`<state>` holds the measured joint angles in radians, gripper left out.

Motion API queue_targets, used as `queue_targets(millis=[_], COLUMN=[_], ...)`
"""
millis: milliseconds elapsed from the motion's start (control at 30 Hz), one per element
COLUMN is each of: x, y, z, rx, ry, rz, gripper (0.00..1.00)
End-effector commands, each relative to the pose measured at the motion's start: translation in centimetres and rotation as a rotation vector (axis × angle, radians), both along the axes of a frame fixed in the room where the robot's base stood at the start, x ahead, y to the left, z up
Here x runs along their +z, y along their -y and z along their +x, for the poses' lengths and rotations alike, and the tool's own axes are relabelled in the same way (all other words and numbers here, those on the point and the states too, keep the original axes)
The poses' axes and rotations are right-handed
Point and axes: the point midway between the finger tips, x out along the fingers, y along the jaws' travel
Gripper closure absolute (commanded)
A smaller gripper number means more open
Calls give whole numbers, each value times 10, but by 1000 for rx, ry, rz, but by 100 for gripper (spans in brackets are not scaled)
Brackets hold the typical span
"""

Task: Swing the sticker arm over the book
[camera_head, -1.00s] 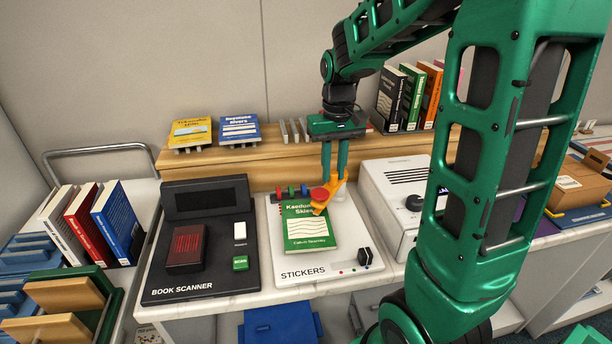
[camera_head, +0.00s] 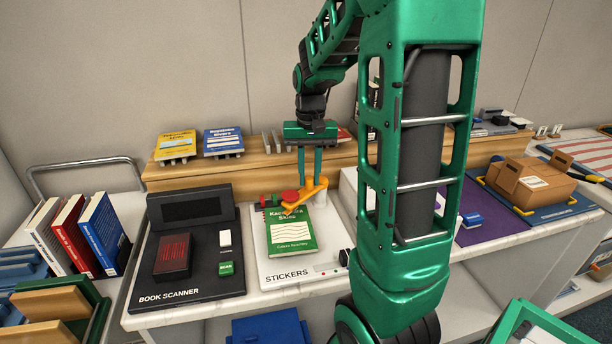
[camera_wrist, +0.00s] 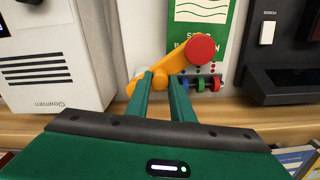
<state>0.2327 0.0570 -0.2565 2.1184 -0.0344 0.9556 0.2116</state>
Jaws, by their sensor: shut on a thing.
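The sticker arm (camera_head: 309,194) is orange with a red round head (camera_head: 290,196). It pivots on a pale post at the back right of the white STICKERS station (camera_head: 258,250). The green book (camera_head: 291,232) lies flat on the station. The red head is above the book's top edge, near the title; it also shows there in the wrist view (camera_wrist: 201,48). Whether it touches the cover cannot be told. My gripper (camera_head: 310,186) points down and is shut on the orange arm, between post and head. Its fingers (camera_wrist: 163,84) hide part of the arm in the wrist view.
Coloured sticker rolls (camera_wrist: 203,84) sit behind the book. The black book scanner (camera_head: 195,245) stands left of the station. A wooden shelf with books (camera_head: 224,141) runs behind. A white machine (camera_wrist: 50,50) stands on the post's side.

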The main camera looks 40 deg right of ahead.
Motion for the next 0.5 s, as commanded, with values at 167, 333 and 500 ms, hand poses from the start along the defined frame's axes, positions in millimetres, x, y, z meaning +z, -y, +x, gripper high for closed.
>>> queue_targets(millis=[167,333,500], x=[1,1,0], y=[0,0,1], z=[0,0,-1], rx=[1,0,0], ry=[2,1,1], rz=[0,0,1], gripper=[100,62,62])
